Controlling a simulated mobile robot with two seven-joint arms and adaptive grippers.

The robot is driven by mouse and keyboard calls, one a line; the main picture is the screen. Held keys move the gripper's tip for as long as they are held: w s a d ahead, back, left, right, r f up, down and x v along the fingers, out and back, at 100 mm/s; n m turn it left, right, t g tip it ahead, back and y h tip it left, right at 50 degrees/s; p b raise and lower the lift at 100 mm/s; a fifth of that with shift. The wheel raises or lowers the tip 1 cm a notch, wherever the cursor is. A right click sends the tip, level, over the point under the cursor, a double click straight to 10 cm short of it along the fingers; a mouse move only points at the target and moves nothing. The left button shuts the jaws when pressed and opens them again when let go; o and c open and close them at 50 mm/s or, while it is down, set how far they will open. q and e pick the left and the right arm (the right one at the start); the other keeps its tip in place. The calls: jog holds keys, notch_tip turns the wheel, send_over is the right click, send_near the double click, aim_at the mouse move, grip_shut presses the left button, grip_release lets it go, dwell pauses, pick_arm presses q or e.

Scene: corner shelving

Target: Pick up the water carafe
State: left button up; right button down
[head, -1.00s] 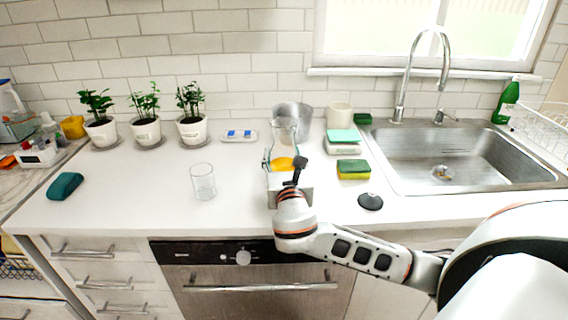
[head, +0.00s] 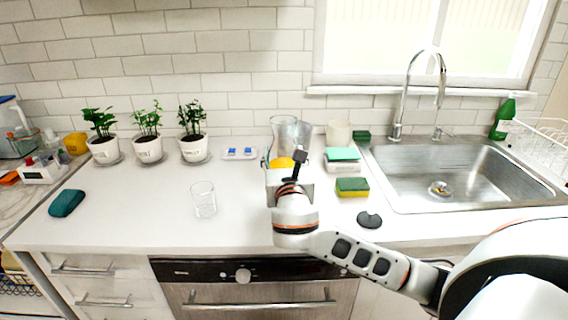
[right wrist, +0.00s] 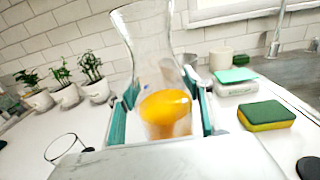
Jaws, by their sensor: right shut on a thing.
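The water carafe (right wrist: 152,45) is clear glass with a flared rim, upright in the right wrist view. Something orange (right wrist: 165,106) shows at its lower part; I cannot tell whether it is inside or behind the glass. My right gripper (right wrist: 160,115) is shut on the carafe, with a teal-padded finger on each side of its lower body. In the head view, the carafe (head: 282,128) rises beyond my right gripper (head: 284,164), whose wrist hides its bottom. Whether the base clears the counter is hidden. My left gripper is out of view.
A grey metallic container (head: 302,135) and a cream cup (head: 338,132) stand behind. Sponges (head: 352,187) and a black lid (head: 369,220) lie to the right, before the sink (head: 455,178). A drinking glass (head: 204,199) stands left, with clear counter around it.

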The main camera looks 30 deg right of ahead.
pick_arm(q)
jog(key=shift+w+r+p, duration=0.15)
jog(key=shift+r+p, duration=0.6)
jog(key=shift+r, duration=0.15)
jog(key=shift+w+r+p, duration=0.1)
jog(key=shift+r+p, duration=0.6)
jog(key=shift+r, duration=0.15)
pick_arm(e)
notch_tip(320, 180, up, 14)
jog(key=shift+r, duration=0.2)
